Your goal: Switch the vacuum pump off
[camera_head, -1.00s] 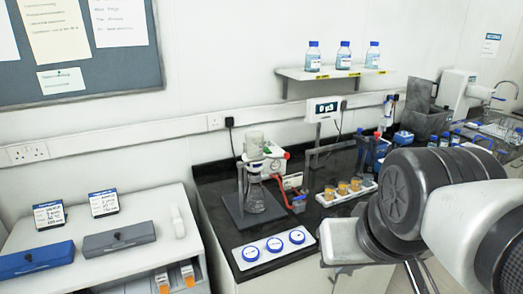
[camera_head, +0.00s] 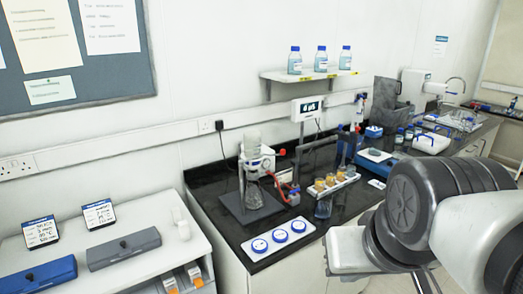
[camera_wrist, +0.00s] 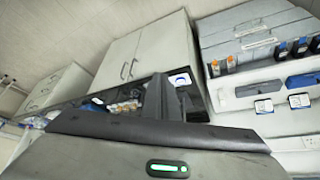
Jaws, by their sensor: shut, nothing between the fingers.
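A small white unit (camera_head: 268,158) stands on the black bench behind a clamped glass flask (camera_head: 253,195). It looks like the vacuum pump, and a red hose (camera_head: 284,180) lies beside it. Its switch is too small to make out, and the flask and stand partly hide it. In the wrist view, the dark fingers of my gripper (camera_wrist: 166,95) are shut and empty, well away from the pump. In the head view my arm is at the lower right, and the fingertips are not clearly seen.
A white tray with blue-lidded dishes (camera_head: 278,240) lies at the bench's front edge. A rack of amber jars (camera_head: 333,182) stands right of the flask. A shelf (camera_head: 310,74) holds three bottles. A lower cabinet (camera_head: 130,275) at left carries boxes and cards.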

